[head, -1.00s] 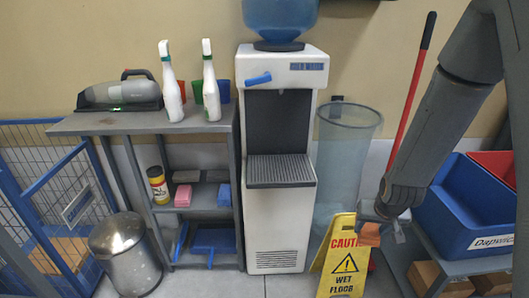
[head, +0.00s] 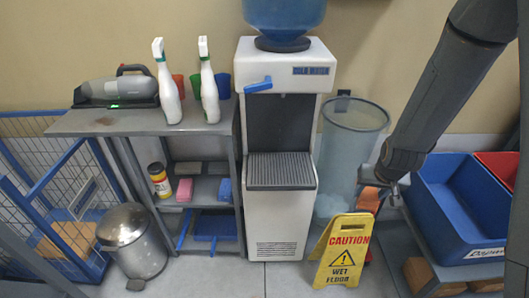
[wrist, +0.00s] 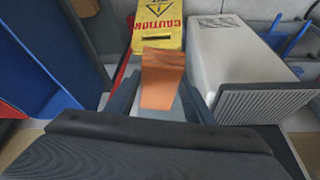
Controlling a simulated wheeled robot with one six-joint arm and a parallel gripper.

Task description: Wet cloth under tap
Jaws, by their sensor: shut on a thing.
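My gripper (head: 382,186) is shut on an orange cloth (head: 369,200). The cloth sticks out beyond the fingers. In the wrist view the cloth (wrist: 162,78) shows between the two dark fingers of my gripper (wrist: 160,100). The white water dispenser (head: 279,222) stands left of my gripper, with a blue lever tap (head: 258,85) at its upper left front and a grey ribbed drip tray (head: 281,171) below. The cloth is apart from the dispenser, to the right of the drip tray. The dispenser also shows in the wrist view (wrist: 235,62).
A yellow wet-floor sign (head: 345,252) stands below the cloth. A clear bin (head: 347,150) is behind, between dispenser and gripper. A blue crate (head: 450,205) sits at right. Floor in front of the dispenser is clear.

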